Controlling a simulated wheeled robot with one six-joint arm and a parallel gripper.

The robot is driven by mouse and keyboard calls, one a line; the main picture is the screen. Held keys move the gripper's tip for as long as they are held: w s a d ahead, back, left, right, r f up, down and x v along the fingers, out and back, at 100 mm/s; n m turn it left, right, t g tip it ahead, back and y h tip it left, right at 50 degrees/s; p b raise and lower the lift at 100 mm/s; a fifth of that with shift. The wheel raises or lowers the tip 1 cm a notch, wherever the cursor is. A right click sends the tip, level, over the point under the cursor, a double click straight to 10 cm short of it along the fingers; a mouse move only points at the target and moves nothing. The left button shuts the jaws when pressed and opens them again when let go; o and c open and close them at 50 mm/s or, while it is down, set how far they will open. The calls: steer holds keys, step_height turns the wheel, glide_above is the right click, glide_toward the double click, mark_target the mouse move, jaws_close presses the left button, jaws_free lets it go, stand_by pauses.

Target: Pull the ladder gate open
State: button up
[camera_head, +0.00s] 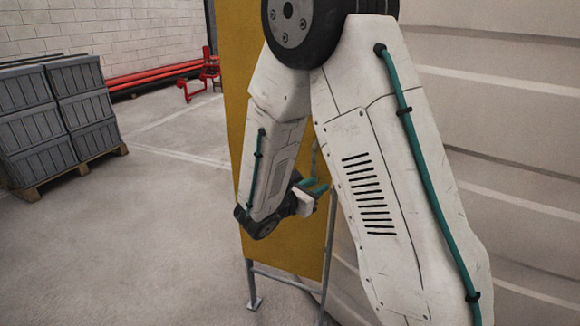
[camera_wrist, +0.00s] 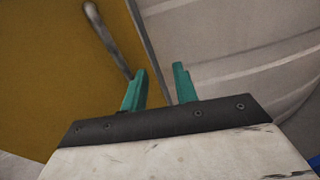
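The ladder gate appears as a tall yellow panel (camera_head: 295,245) on a grey tube frame, standing upright behind my arm. In the wrist view the yellow panel (camera_wrist: 60,75) fills the left side. A grey bar handle (camera_wrist: 105,35) crosses it and runs down behind the left fingertip. My gripper (camera_head: 318,187) is in front of the panel near its right edge. In the wrist view my gripper (camera_wrist: 160,82) has its two teal fingers apart with nothing seen between them. I cannot tell whether the left finger touches the handle. My arm hides much of the panel.
A large pale ribbed wall (camera_head: 510,130) stands close on the right, behind the arm. Grey crates (camera_head: 45,110) sit on a wooden pallet at the left. Red pipes (camera_head: 150,76) lie along the back wall. The floor (camera_head: 150,230) left of the panel is clear.

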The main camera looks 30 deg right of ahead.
mark_target(314, 164)
steer(key=w+a+r+n+t, duration=0.2)
steer(key=w+n+t, duration=0.1)
steer(key=w, duration=0.1)
steer(key=shift+x, duration=3.65)
steer(key=shift+w+r, duration=0.1)
steer(key=shift+w, duration=0.1)
jaws_close()
